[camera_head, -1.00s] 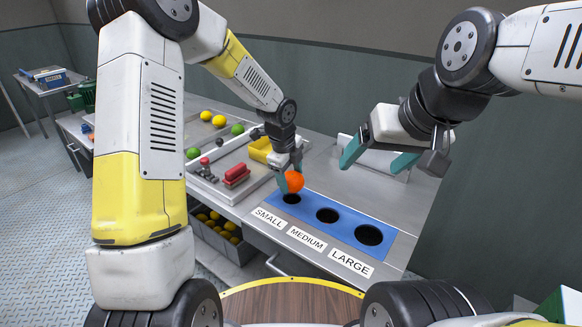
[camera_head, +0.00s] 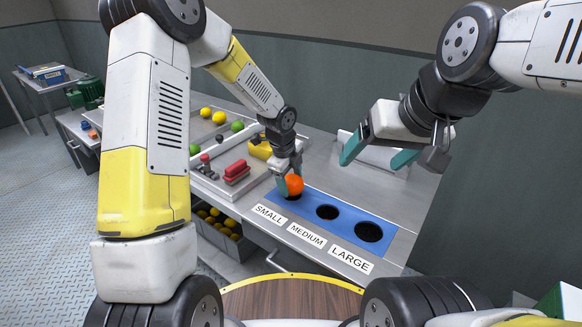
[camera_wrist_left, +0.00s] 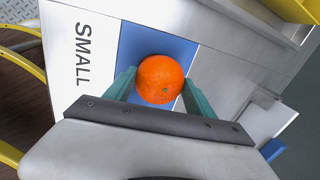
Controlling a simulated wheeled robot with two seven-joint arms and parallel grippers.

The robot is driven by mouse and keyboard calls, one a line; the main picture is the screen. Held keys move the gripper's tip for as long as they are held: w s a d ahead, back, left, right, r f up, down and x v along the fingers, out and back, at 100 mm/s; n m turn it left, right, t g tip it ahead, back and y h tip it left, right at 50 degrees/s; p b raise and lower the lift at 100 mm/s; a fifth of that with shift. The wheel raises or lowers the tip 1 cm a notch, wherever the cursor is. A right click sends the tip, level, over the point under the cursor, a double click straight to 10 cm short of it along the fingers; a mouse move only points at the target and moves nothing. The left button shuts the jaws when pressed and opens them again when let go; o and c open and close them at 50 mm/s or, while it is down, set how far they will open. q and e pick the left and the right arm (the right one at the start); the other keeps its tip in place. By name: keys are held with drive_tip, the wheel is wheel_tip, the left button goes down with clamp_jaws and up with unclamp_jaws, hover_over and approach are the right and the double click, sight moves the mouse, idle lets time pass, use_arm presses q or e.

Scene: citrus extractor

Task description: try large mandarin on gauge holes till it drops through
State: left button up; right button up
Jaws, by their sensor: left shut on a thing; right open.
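The large mandarin (camera_head: 294,185) is orange and sits at the small hole of the blue gauge plate (camera_head: 345,213). My left gripper (camera_head: 288,182) is shut on the mandarin, with a teal finger on each side of it, as the left wrist view (camera_wrist_left: 158,82) also shows. The mandarin covers most of the small hole; whether it touches the rim I cannot tell. The medium hole (camera_head: 327,212) and the large hole (camera_head: 368,232) are empty and dark. My right gripper (camera_head: 375,155) is open and empty above the back right of the bench.
Labels SMALL (camera_head: 269,214), MEDIUM (camera_head: 306,235) and LARGE (camera_head: 350,260) lie in front of the holes. A tray (camera_head: 205,182) with fruit and red items stands to the left. A bin (camera_head: 235,250) of yellow fruit is below. The bench right of the plate is clear.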

use_arm(q)
drive_tip(key=shift+f, duration=0.4)
drive_tip(key=o, duration=1.6)
drive_tip(key=shift+r, duration=0.1)
drive_tip(key=v, duration=0.7)
drive_tip(key=shift+r, duration=0.3)
